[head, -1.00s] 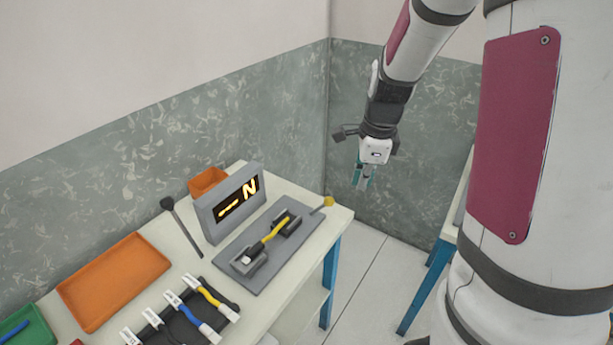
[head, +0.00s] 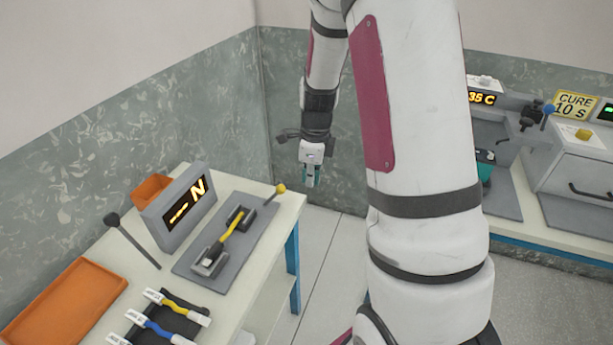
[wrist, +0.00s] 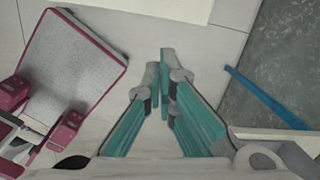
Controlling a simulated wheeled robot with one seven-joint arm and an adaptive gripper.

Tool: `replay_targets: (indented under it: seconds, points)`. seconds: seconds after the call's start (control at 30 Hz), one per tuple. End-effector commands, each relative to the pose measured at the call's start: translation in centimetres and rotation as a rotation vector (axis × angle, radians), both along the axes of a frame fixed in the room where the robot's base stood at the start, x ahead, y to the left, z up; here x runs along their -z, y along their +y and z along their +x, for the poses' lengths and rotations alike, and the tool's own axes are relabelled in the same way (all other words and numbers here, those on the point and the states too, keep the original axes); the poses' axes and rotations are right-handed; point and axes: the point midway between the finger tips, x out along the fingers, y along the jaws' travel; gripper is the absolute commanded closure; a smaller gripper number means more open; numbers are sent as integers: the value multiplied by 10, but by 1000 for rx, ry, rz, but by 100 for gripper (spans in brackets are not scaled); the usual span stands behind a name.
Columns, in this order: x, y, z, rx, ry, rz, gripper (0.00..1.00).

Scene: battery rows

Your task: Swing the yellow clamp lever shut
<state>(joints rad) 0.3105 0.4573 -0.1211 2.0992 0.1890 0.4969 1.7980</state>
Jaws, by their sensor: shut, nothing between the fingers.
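The yellow clamp lever (head: 273,195) is a thin rod with a yellow ball knob at the far right corner of a grey fixture plate (head: 208,271) on the left bench. The rod leans outward past the plate toward the bench's right edge. A yellow cable (head: 236,221) lies across two dark grey blocks on the plate. My gripper (head: 311,184) hangs pointing down, to the right of the knob in the head view and apart from it. Its teal fingers are together and empty in the wrist view (wrist: 167,75). The lever does not show in the wrist view.
A display box (head: 178,208) stands behind the plate, beside a black-knobbed lever (head: 130,239). An orange tray (head: 62,305) and a cable rack lie nearer. A second bench at the right holds a cure machine (head: 575,170) and a blue-knobbed lever (head: 547,111). Open floor lies between the benches.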

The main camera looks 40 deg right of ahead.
Motion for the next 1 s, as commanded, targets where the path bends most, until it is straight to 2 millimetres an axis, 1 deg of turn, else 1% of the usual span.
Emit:
replay_targets:
  seconds: [0.03, 0.1, 0.37, 0.43, 0.6, 0.8, 1.0]
  points:
    - [11, -1, -1, 2, 6, 2, 100]
    - [25, 0, 1, 1, 6, 3, 100]
    - [74, -1, 6, 1, 4, 2, 100]
    - [69, 6, 15, -4, -4, -1, 100]
    - [61, 20, 27, -2, -1, 0, 100]
    - [58, 25, 33, -1, -1, -1, 100]
    - [58, 26, 34, 0, 0, 0, 100]
